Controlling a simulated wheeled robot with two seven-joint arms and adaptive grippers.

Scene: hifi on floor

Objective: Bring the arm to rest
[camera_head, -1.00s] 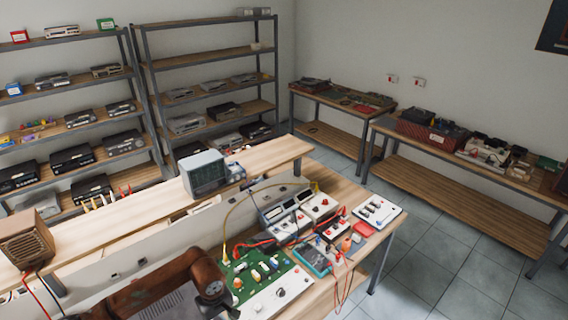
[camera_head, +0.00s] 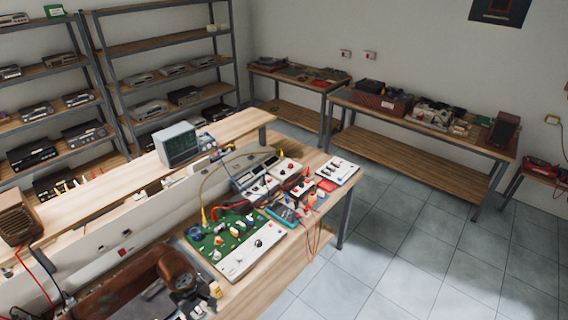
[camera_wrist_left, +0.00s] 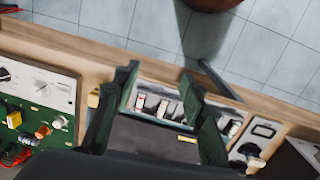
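My left gripper (camera_wrist_left: 160,78) shows in the left wrist view. Its two dark green fingers stand well apart, with nothing held between them. Behind them are a wooden bench edge (camera_wrist_left: 60,42) and a tray of small parts (camera_wrist_left: 160,104), lower than the fingers. My right gripper is in neither view.
The workbench holds a green circuit board (camera_head: 218,228), a grey oscilloscope (camera_head: 178,145), and several meters and leads. Shelves stand behind. Tiled floor (camera_head: 400,240) is clear at right.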

